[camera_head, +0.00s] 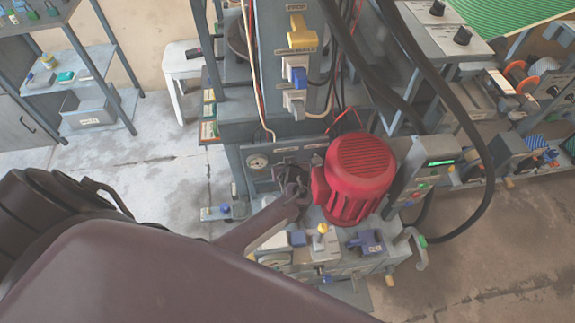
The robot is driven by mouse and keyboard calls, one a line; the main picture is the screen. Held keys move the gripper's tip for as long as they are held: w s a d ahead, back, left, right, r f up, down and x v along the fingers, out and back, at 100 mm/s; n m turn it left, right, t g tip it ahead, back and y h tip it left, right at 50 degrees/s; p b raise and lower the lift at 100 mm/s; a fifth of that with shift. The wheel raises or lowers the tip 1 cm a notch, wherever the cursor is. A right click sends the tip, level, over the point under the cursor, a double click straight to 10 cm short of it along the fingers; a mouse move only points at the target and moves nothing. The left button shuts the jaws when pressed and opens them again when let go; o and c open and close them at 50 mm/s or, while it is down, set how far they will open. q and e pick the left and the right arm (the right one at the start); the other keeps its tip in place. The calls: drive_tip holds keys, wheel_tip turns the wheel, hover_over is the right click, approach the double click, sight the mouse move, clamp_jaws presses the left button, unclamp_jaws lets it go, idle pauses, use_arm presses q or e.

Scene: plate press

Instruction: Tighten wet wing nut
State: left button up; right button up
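No wing nut can be made out clearly; it may be too small or hidden behind my arm. The press machine (345,270) stands in the centre, with a red motor (358,172) on top. My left arm comes in from the left and covers the lower left of the view. Its dark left gripper (293,183) is beside the left side of the red motor, in front of the grey panel with a round gauge (258,162). Its fingers are too small and dark to show whether they are open or what they touch. My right gripper is not in view.
A yellow-topped knob (322,229) and a blue fitting (366,241) sit on the machine front, below the motor. Thick black hoses (466,120) loop down at the right. A grey column (271,90) rises behind. Bare floor lies at lower right (480,270).

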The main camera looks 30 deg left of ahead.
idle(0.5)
use_arm(q)
drive_tip(key=o, duration=1)
drive_tip(key=p+v, duration=0.1)
drive_tip(key=v, duration=0.7)
drive_tip(key=shift+f, duration=0.1)
